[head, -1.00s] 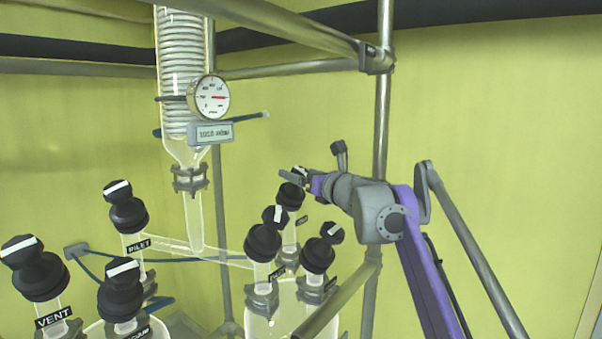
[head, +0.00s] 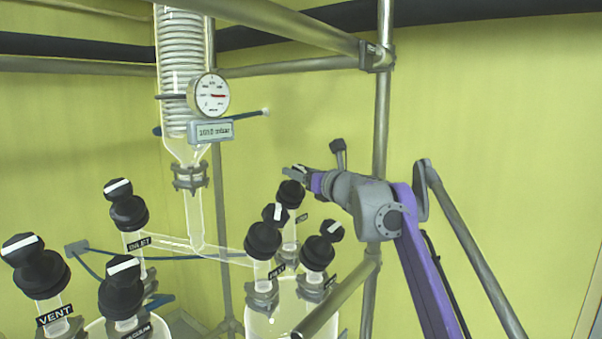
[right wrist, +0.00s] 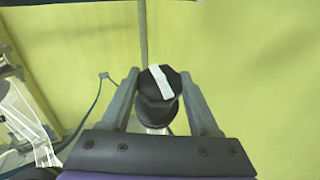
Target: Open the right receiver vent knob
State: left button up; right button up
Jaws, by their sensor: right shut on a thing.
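The right receiver's glass vessel (head: 262,322) carries three black knobs with white bars on top. My right gripper (head: 297,171) is at the rear knob (head: 290,195). In the right wrist view this knob (right wrist: 158,88) sits between the two grey fingers of the gripper (right wrist: 161,75), one on each side, and its white bar lies slightly slanted. The gripper is shut on it. The small label by this knob (head: 302,219) is too small to read, so I cannot tell whether it says vent. My left gripper is not in view.
Two other knobs, front left (head: 264,239) and front right (head: 318,250), stand close by. A left vessel has knobs marked VENT (head: 37,270) and INLET (head: 127,208). A glass condenser (head: 183,70) with a gauge (head: 210,96) and a metal frame post (head: 382,110) stand near.

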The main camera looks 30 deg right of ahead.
jog(key=n+y, duration=0.1)
jog(key=n+y+p, duration=0.2)
jog(key=shift+d+r+n+y, duration=0.1)
jog(key=shift+r+n+y, duration=0.2)
jog(key=shift+n, duration=0.1)
jog(key=shift+f+n+g+y+p, duration=0.1)
jog(key=shift+n+g+y+p, duration=0.2)
jog(key=shift+n+y, duration=0.3)
jog(key=shift+f+n+g+y, duration=0.15)
jog(key=shift+n+g+y, duration=0.25)
jog(key=shift+n+y, duration=0.45)
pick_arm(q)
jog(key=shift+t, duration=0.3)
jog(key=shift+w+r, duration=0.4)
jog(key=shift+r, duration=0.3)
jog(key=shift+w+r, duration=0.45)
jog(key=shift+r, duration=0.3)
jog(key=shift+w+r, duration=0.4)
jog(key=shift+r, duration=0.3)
pick_arm(e)
jog(key=shift+n+g+y, duration=0.8)
jog(key=shift+n+y, duration=0.45)
jog(key=shift+n, duration=0.2)
jog(key=o, duration=1.4)
